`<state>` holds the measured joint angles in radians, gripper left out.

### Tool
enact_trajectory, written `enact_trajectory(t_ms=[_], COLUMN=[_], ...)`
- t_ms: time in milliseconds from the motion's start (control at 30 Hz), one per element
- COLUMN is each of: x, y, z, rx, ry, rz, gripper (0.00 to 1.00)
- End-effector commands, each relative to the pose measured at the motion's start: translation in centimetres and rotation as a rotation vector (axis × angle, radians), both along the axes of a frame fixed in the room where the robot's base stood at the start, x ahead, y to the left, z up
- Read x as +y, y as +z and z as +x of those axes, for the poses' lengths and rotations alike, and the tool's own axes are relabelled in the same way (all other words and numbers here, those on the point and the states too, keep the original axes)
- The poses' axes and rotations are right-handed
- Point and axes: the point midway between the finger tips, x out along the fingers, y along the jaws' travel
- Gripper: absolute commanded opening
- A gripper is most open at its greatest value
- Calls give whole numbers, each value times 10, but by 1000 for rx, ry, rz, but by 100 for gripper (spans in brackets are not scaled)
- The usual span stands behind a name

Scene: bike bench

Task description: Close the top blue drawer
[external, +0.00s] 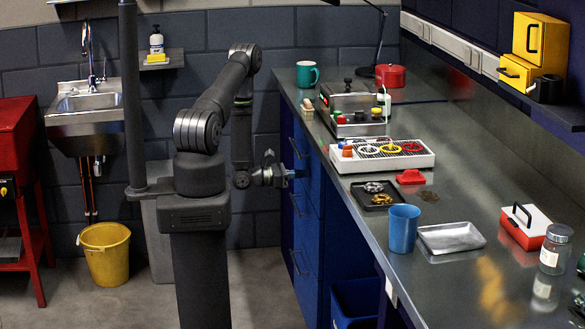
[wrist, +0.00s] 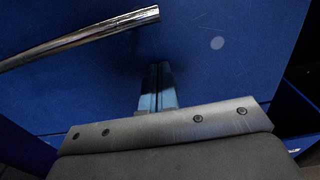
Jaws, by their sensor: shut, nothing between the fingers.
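The top blue drawer (external: 311,174) is in the bench's left side, below the worktop, with a dark bar handle (external: 296,148). In the wrist view its flat blue front (wrist: 225,75) fills most of the picture, and the shiny handle (wrist: 80,38) crosses the upper left. My gripper (external: 287,174) is at the drawer front, just below the handle. In the wrist view the fingers (wrist: 158,88) are together and empty, pointing at the front beside the handle. They are very close to it; I cannot tell whether they touch. How far the drawer stands out is unclear.
More blue drawers (external: 307,270) sit below, with a blue bin (external: 355,302) at the lower right. The worktop (external: 465,205) holds a blue cup (external: 403,228), trays and tools. A yellow bucket (external: 105,253) stands left; the floor between is clear.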

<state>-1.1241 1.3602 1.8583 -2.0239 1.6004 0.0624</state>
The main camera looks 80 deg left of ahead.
Motion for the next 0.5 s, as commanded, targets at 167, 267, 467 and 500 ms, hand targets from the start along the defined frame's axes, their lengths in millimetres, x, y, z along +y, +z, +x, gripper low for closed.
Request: enact_trajectory(t_ms=[167,267,467,500], x=[1,2,2,2], y=[3,3,2,2], z=[6,-1,-31,-38], rx=[-8,-8,-5,-5], ry=[-12,-9,1,2], rz=[13,13,5,4], gripper=[0,0,0,0])
